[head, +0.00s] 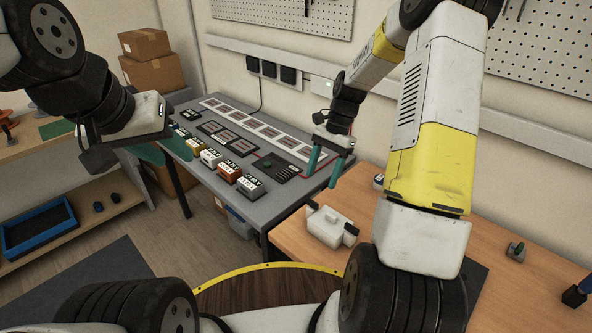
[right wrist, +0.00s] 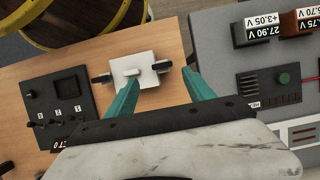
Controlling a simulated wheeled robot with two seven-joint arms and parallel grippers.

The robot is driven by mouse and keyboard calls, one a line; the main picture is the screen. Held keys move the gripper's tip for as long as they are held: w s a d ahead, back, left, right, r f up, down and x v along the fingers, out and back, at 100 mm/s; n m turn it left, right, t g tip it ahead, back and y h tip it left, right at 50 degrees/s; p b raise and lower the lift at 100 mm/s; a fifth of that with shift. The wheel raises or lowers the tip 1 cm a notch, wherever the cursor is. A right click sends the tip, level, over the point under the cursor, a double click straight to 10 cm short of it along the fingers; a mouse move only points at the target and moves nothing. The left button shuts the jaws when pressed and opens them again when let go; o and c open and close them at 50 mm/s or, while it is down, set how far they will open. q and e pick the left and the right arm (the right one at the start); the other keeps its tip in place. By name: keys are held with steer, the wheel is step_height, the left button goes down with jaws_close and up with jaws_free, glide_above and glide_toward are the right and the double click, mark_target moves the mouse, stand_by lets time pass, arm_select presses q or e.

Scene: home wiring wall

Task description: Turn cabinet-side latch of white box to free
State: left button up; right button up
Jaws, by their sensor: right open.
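The white box (head: 328,227) sits on the wooden table, with a raised white bar on its top. In the right wrist view the box (right wrist: 148,76) has a dark latch on its left side (right wrist: 101,78) and another on its right side (right wrist: 161,66). I cannot tell which is the cabinet-side one. My right gripper (head: 321,179) is open and empty, apart from the box and above it. In its wrist view the right latch lies between the teal fingertips. My left gripper (head: 163,152) is open and empty, far left of the box, near the grey bench.
The grey bench (head: 262,226) carries several coloured modules and a panel. A dark panel with knobs (right wrist: 55,105) lies left of the box in the wrist view. Cardboard boxes (head: 153,72) stand at back left.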

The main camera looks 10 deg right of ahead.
mark_target(313, 201)
steer(key=x, duration=0.8)
steer(key=shift+w+a+f, duration=0.1)
steer(key=shift+w+f, duration=0.1)
steer(key=shift+w, duration=0.05)
jaws_close()
